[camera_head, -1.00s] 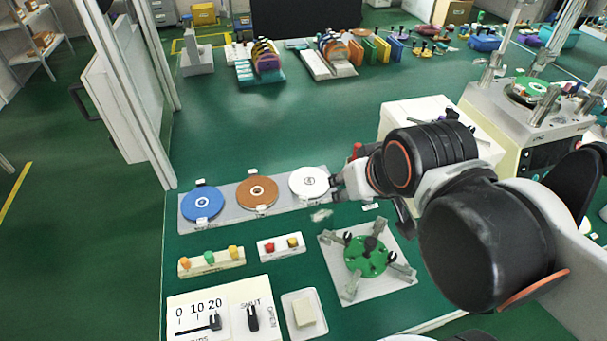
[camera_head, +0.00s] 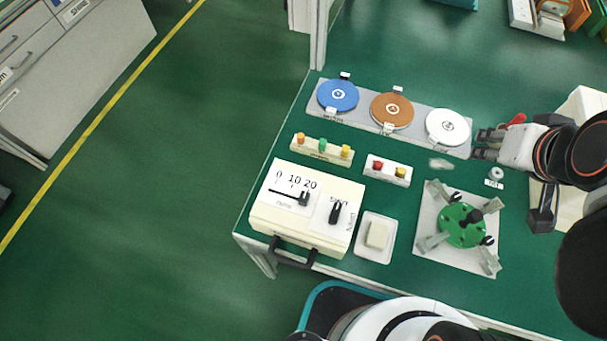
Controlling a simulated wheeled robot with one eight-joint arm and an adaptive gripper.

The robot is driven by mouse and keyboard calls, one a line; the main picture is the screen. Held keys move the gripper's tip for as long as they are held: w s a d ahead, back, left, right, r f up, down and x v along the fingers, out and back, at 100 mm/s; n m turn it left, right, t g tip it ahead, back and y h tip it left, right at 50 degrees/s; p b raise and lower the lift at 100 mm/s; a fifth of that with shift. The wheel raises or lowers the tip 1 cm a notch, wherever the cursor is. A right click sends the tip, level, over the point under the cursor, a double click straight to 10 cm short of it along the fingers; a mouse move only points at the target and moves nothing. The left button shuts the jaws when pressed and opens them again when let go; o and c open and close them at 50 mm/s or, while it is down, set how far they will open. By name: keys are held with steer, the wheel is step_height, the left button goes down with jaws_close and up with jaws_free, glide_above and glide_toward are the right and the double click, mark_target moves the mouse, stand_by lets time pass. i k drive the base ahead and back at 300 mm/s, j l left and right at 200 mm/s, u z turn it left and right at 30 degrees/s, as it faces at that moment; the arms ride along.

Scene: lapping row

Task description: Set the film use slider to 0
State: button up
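The film use slider (camera_head: 303,199) is a black knob in a slot on the white top of a cream box (camera_head: 261,217). The scale above the slot reads 0, 10, 20 from left to right. The knob stands at the right end, below the 20. My gripper (camera_head: 480,144) is at the right, beside the white disc and well to the right of the slider. Its two fingers look apart, with nothing seen between them.
A black SHUT/OPEN lever (camera_head: 335,212) stands right of the slider. A button strip (camera_head: 322,151), a two-button box (camera_head: 387,171), a white dish (camera_head: 374,237) and a green fixture (camera_head: 462,225) are nearby. A disc rack (camera_head: 419,142) lies behind. The air above the slider is clear.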

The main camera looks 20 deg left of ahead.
mark_target(305, 196)
steer(key=u, duration=1.7)
